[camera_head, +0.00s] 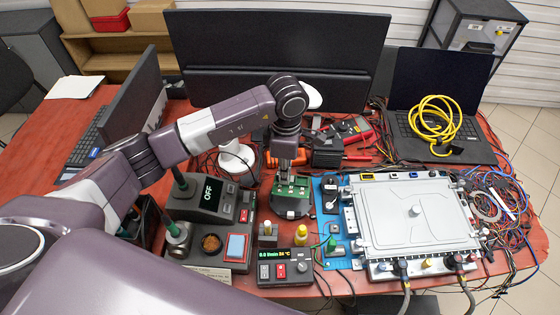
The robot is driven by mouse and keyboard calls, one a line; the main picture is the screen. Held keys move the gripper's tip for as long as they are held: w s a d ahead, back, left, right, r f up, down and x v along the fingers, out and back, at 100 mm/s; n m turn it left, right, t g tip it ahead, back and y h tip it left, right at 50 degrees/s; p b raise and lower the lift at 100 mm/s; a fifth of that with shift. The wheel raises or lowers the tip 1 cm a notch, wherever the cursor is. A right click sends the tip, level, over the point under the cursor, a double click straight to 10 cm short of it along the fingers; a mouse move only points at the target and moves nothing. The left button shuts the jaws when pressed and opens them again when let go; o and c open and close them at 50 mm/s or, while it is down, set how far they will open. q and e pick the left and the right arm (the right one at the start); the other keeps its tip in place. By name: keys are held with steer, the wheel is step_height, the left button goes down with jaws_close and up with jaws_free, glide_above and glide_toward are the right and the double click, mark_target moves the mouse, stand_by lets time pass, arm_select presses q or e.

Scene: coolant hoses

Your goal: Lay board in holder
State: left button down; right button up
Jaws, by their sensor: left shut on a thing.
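My left arm comes in from the left, and its gripper (290,172) points down near the middle of the table. It is shut on a green circuit board (283,190). A dark round-based holder (292,212) is directly under the board. From this angle I cannot tell whether the board rests on the holder or hangs just above it. My right gripper is not in view.
A control box reading OFF (208,194) stands left of the holder. A small flow display unit (286,269) is in front. A large grey lidded plate (412,225) is at right on a blue mat (327,215). Monitors, a laptop (436,95) and loose cables crowd the back.

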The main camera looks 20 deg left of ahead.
arm_select(q)
steer(key=shift+f+n, duration=0.5)
steer(key=shift+f, duration=0.35)
steer(key=shift+f+b, duration=1.25)
steer(key=shift+f, duration=0.9)
steer(key=shift+f+b, duration=0.1)
steer(key=shift+b, duration=0.3)
steer(key=shift+f, duration=0.1)
steer(key=shift+f+b, duration=0.5)
steer(key=shift+b, duration=0.15)
steer(key=shift+f+b, duration=0.15)
steer(key=shift+b, duration=0.2)
